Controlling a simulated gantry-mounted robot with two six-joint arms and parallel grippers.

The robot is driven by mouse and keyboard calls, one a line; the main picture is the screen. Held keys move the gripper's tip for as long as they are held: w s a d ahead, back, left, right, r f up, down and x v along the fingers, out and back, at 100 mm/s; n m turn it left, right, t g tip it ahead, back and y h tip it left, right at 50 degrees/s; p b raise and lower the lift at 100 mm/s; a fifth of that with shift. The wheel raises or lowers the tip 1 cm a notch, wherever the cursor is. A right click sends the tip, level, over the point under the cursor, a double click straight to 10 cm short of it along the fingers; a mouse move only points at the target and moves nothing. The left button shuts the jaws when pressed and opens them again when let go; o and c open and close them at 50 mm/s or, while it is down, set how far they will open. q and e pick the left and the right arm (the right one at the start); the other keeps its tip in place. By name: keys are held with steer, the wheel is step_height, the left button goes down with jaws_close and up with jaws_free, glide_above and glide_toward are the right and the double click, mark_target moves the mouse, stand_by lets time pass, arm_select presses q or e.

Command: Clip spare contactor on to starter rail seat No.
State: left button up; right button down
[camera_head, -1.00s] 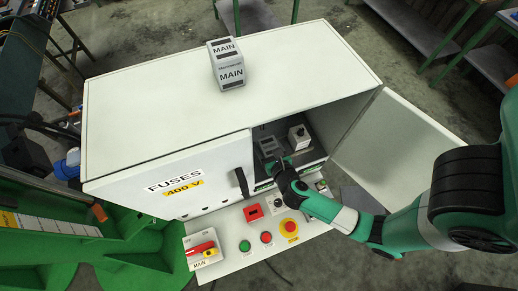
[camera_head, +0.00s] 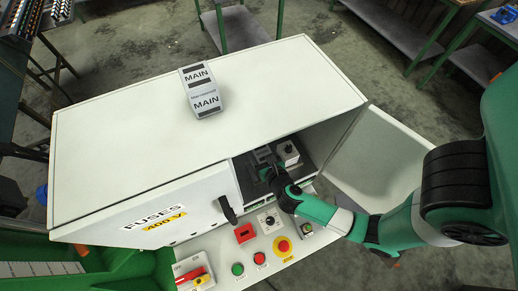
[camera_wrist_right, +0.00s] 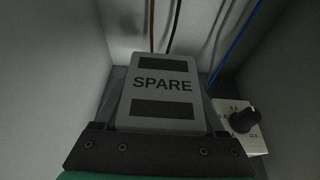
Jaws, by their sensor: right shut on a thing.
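The grey spare contactor (camera_wrist_right: 162,92), marked SPARE between two dark bands, fills the middle of the right wrist view. My right gripper (camera_wrist_right: 160,140) is shut on its near end. In the head view my right gripper (camera_head: 268,174) reaches into the open right compartment of the cabinet (camera_head: 120,150). Grey parts (camera_head: 263,154) show just past its tip there, too small to tell apart. The rail seat under or behind the contactor is hidden, so I cannot tell whether the two touch. My left gripper is not in view.
A white relay with a black knob (camera_wrist_right: 240,120) stands close to the right of the contactor. Wires run up the back wall. The compartment door (camera_head: 385,160) hangs open at right. Buttons line the front panel.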

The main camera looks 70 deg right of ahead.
step_height(320, 180, down, 4)
steer(key=b, duration=0.3)
steer(key=shift+f, duration=0.25)
steer(key=shift+p, duration=0.6)
stand_by(1.1)
steer(key=shift+f+b, duration=1.2)
steer(key=shift+f, duration=0.25)
jaws_free()
steer(key=p+v, duration=0.1)
steer(key=v, duration=0.9)
steer(key=shift+s+a+r+p, duration=0.2)
steer(key=shift+a+p, duration=0.05)
steer(key=shift+p, duration=0.05)
steer(key=shift+s+a+r, duration=0.2)
steer(key=shift+s+a, duration=0.05)
steer(key=shift+s, duration=0.1)
